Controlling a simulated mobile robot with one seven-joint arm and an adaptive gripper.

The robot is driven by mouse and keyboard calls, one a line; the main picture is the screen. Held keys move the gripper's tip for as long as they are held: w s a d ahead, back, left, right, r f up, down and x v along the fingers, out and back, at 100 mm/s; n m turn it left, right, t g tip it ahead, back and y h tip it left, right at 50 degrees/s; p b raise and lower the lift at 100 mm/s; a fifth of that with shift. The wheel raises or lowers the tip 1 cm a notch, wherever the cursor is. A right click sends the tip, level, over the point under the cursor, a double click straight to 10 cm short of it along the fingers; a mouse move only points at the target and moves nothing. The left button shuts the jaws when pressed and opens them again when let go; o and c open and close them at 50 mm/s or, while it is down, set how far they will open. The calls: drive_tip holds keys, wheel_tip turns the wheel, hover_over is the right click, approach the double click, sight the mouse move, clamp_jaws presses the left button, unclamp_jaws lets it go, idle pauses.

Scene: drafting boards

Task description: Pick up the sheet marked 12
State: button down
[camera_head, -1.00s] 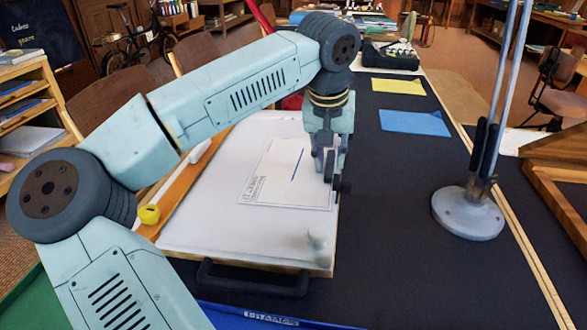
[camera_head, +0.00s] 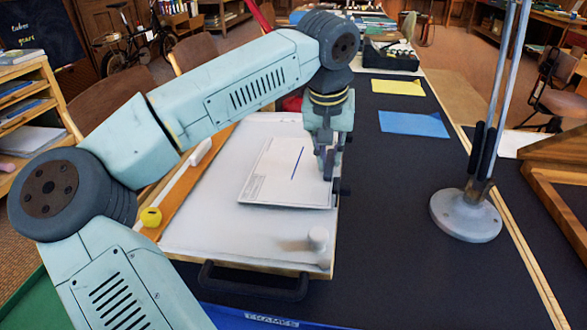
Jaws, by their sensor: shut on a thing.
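The white sheet (camera_head: 275,180) with a short blue line on it is over the pale drawing board (camera_head: 200,225). Its right edge is at my gripper (camera_head: 328,177), whose jaws are shut on it. A dark line runs along the sheet's near edge, and the sheet looks slightly raised off the board there. The number on the sheet is not readable now. My fingers hide a part of its right edge.
A white knob (camera_head: 318,239) stands at the board's near right corner, and a black handle (camera_head: 255,284) is in front. A yellow object (camera_head: 151,217) sits at the left edge. A lamp base (camera_head: 466,214) stands right; dark table between is clear.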

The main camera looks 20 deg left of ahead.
drive_tip(key=shift+r, duration=0.15)
drive_tip(key=r+p, duration=0.2)
drive_tip(key=r, duration=0.1)
drive_tip(key=a+r+p, duration=0.1)
drive_tip(key=r+p, duration=0.2)
drive_tip(key=shift+s+a, duration=0.15)
drive_tip(key=shift+a, duration=0.05)
drive_tip(key=shift+f, duration=0.1)
